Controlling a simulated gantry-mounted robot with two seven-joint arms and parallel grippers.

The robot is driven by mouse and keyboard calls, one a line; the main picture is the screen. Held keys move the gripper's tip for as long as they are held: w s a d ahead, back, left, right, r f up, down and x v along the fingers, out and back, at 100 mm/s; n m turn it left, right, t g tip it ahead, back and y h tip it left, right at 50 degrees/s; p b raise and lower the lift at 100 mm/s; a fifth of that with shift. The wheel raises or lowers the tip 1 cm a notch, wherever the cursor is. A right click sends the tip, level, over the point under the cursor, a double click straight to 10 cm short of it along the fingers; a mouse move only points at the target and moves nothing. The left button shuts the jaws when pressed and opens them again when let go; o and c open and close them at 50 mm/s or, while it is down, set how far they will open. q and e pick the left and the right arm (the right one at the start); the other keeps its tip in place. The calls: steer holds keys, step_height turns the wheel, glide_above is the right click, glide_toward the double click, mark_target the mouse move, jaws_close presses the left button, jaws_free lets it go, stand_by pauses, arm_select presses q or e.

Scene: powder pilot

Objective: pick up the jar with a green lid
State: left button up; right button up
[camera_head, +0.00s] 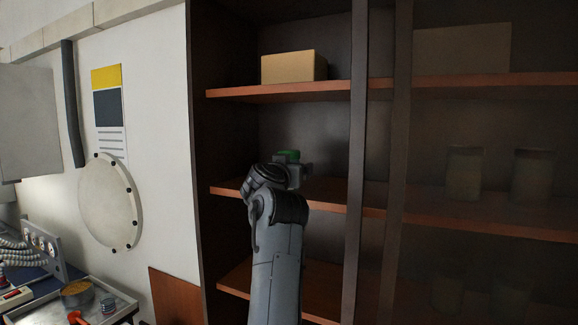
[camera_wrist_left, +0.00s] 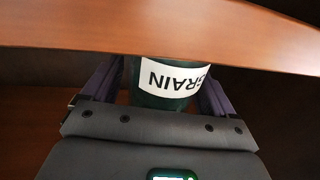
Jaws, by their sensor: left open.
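The jar's green lid (camera_head: 288,155) shows just above my left gripper (camera_head: 292,173), over the middle shelf of the open cabinet bay; my gripper and wrist hide most of its body in the head view. In the left wrist view the dark green jar (camera_wrist_left: 160,102) carries a white label reading GRAIN, upside down in that picture. My left gripper (camera_wrist_left: 162,82) is open, with one purple-grey finger on each side of the jar. I cannot tell whether either finger touches it. My right gripper is not in view.
The middle shelf (camera_head: 330,201) edge crosses close by. A cardboard box (camera_head: 290,66) stands on the shelf above. Upright frame posts (camera_head: 356,150) stand to the right, with dim jars (camera_head: 464,172) behind a dark pane. A tray (camera_head: 112,296) lies at lower left.

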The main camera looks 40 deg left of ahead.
arm_select(q)
steer(key=shift+w, duration=0.2)
steer(key=c, duration=1.2)
steer(key=shift+r, duration=0.1)
step_height(320, 180, up, 10)
steer(key=shift+f+b, duration=0.1)
steer(key=shift+b, duration=0.45)
